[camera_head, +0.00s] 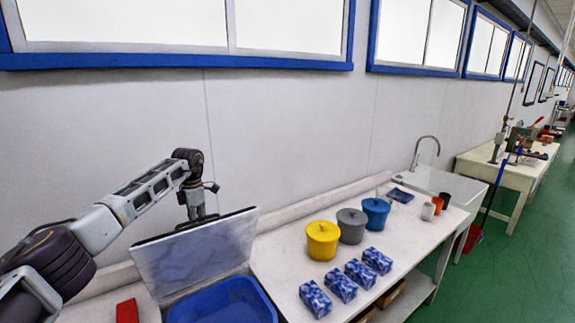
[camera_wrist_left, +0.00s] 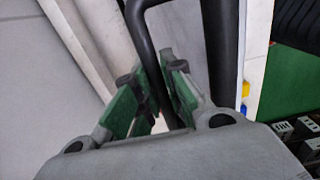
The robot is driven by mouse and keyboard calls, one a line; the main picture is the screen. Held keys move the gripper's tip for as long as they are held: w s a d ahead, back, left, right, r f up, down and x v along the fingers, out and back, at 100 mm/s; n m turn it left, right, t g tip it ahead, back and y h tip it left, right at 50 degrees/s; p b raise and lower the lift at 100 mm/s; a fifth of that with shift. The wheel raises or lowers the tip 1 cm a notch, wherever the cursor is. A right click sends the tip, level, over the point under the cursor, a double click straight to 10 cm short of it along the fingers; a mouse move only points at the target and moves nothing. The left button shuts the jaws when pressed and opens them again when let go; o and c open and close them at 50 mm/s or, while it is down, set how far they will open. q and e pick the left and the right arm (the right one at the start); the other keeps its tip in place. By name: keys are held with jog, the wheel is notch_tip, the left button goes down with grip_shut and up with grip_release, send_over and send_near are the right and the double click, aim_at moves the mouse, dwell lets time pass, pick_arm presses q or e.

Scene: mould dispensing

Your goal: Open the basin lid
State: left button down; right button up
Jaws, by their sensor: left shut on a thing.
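The basin lid (camera_head: 195,252) is a pale marbled panel, raised and steeply tilted at the back edge of the blue basin (camera_head: 258,296). The basin's inside shows in front of it. My left gripper (camera_head: 201,214) is at the lid's upper edge, on its wall side. In the left wrist view, the green finger pads of my left gripper (camera_wrist_left: 166,95) are closed around the black lid handle (camera_wrist_left: 144,48). The lid hides the handle in the head view. My right gripper is not in view.
A red block (camera_head: 127,311) lies left of the basin. On the counter to the right stand a yellow pot (camera_head: 322,242), a grey pot (camera_head: 351,227) and a blue pot (camera_head: 376,214). Several blue-and-white boxes (camera_head: 342,285) lie in front. The wall is close behind the lid.

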pick_arm(q)
jog(key=shift+w+a+r, duration=0.15)
jog(key=shift+w+a, duration=0.25)
jog(key=shift+w, duration=0.15)
jog(key=c, duration=1.5)
grip_release()
jog(key=o, duration=0.9)
jog(key=shift+c, duration=0.2)
notch_tip(320, 180, up, 9)
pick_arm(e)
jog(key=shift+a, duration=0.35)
